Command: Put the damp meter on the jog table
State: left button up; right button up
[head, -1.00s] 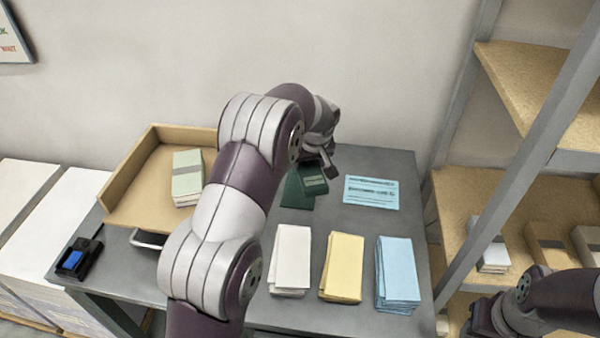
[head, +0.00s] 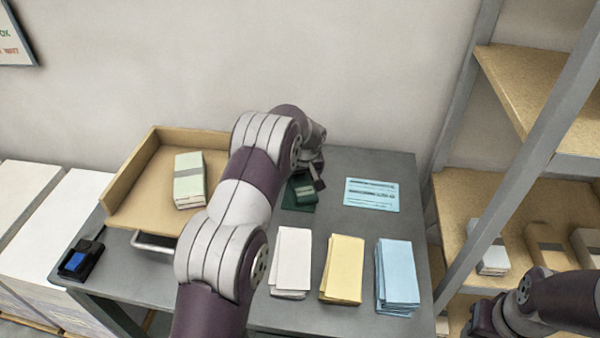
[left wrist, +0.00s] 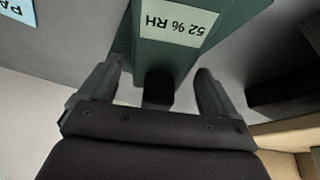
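The damp meter (head: 300,194) is a dark green block on the grey table, just behind the white and yellow paper stacks. In the left wrist view the meter (left wrist: 190,58) shows a pale label reading "52 % RH". My left gripper (left wrist: 156,92) is open, its fingers on either side of a small dark part at the meter's near end; contact is not clear. The tan tray with raised sides (head: 133,183), which looks like the jog table, stands left of my arm with a banded pale green paper stack on it. My right gripper (head: 484,322) is partly cut off at lower right.
White (head: 291,262), yellow (head: 342,268) and blue (head: 398,275) paper stacks line the table front. A blue printed sheet (head: 371,194) lies right of the meter. A black device with a blue top (head: 80,260) sits at the left corner. A shelf rack (head: 510,205) stands at right.

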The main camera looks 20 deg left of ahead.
aim_at(304, 189)
pick_arm(q)
jog(key=shift+d+r, duration=0.1)
jog(key=shift+r, duration=0.4)
jog(key=s+v, duration=0.1)
jog(key=v, duration=1)
jog(key=s+d+m, duration=0.1)
jog(key=s+d, duration=0.1)
jog(key=s, duration=0.2)
jog(key=s+d+m+h, duration=0.1)
jog(key=s+m, duration=0.1)
jog(key=s, duration=0.3)
jog(key=s+d+m+g+h, duration=0.1)
jog(key=s+d, duration=0.1)
jog(key=s, duration=0.3)
jog(key=shift+d+f+m, duration=0.3)
jog(key=shift+f, duration=0.1)
jog(key=s+m, duration=0.1)
jog(key=s, duration=0.3)
jog(key=s+d+f+m, duration=0.1)
jog(key=s, duration=0.3)
jog(key=s+d, duration=0.1)
jog(key=s, duration=0.4)
jog(key=shift+d+f+m+g+h, duration=0.25)
jog(key=shift+f+m+g+h, duration=0.15)
jog(key=shift+s+f, duration=0.15)
jog(key=shift+s, duration=0.25)
jog(key=shift+w, duration=0.1)
